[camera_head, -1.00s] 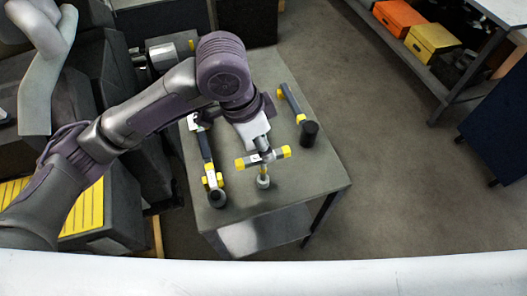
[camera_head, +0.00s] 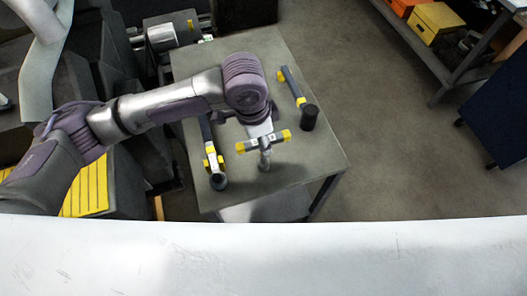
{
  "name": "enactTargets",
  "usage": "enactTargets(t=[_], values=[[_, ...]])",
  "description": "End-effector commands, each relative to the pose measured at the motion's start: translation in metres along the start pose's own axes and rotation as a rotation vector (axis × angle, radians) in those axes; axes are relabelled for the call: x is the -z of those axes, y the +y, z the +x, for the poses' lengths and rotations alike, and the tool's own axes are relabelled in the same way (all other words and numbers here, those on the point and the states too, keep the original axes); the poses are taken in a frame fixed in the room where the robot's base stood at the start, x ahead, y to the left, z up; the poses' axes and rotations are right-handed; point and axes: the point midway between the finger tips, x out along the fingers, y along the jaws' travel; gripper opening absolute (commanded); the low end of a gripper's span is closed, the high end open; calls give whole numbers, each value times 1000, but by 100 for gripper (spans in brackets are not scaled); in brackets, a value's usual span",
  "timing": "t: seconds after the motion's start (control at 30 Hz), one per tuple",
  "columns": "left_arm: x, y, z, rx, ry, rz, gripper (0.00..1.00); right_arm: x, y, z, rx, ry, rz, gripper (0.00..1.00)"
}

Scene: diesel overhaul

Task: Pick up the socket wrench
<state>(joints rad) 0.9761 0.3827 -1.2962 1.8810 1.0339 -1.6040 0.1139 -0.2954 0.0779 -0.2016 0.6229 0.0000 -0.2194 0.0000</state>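Three tools with dark handles or bars and yellow bands are on the grey table (camera_head: 315,172). A T-shaped tool, which looks like the socket wrench (camera_head: 265,158), has a crossbar with yellow ends and a grey round end below it. My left gripper (camera_head: 262,134) points down right at its crossbar. The fingers are small and partly hidden by the wrist, so I cannot tell whether they grip it. A second tool (camera_head: 219,180) with a dark round end lies left of the gripper. A third tool (camera_head: 298,95), with a black cylindrical end, lies to the right. My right gripper is not in view.
Dark machinery with a yellow ribbed panel (camera_head: 88,189) stands left of the table. A shelf at the upper right holds a yellow box (camera_head: 436,27) and an orange one. The floor (camera_head: 390,150) right of the table is clear.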

Motion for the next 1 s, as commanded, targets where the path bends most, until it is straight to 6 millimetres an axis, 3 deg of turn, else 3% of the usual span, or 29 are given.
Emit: enactTargets(t=[0.07,0.2,0.47,0.57,0.73,1.0], values=[[1,2,10,-3,-4,-2,43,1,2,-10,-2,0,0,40],[2,1,28,-2,0,0,43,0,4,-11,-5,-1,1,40],[1,1,33,0,0,0,43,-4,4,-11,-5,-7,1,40],[1,1,33,0,0,0,31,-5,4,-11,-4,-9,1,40],[1,1,33,0,0,0,3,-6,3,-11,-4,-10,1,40],[1,1,32,0,1,0,0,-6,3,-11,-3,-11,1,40]])
